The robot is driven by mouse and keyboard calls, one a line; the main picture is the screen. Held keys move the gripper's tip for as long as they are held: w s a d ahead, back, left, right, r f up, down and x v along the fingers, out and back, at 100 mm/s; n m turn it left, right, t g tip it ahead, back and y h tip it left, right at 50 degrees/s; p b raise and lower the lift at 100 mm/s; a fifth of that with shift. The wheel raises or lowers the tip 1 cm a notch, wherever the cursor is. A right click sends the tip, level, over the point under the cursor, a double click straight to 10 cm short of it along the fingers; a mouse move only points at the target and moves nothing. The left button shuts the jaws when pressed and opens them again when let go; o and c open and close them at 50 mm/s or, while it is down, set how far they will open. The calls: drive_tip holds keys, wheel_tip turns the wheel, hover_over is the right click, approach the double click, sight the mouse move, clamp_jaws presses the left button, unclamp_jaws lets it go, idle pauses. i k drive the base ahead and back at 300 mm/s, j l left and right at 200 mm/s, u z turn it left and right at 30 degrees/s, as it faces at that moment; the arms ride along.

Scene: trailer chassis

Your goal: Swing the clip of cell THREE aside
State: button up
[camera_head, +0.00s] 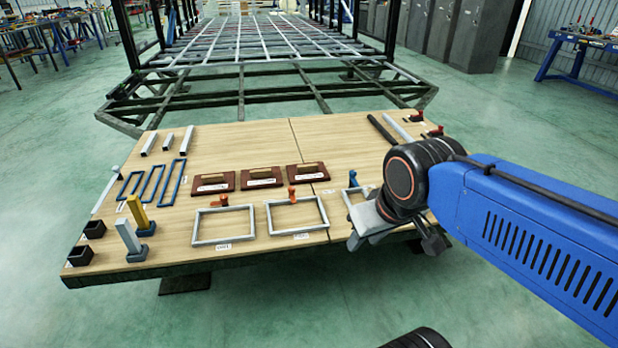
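Three pale rectangular frames lie in a row along the front of the wooden board. The third, rightmost frame (346,197), seemingly cell THREE, is mostly hidden behind my gripper. My gripper (372,224) hangs over the front right part of the board, over or just in front of the third frame. Its finger opening and any contact are hidden.
Three dark red plates with handles (263,177) lie behind the frames. Blue frames (153,182), upright blocks (128,236) and black square cups (80,256) occupy the left. Dark and pale bars (383,129) lie at the back right. The trailer chassis (265,98) stands behind.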

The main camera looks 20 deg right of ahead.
sight(353, 173)
drive_tip(key=i+l+z, duration=0.35)
drive_tip(key=i+l, duration=0.45)
drive_tip(key=l, duration=0.1)
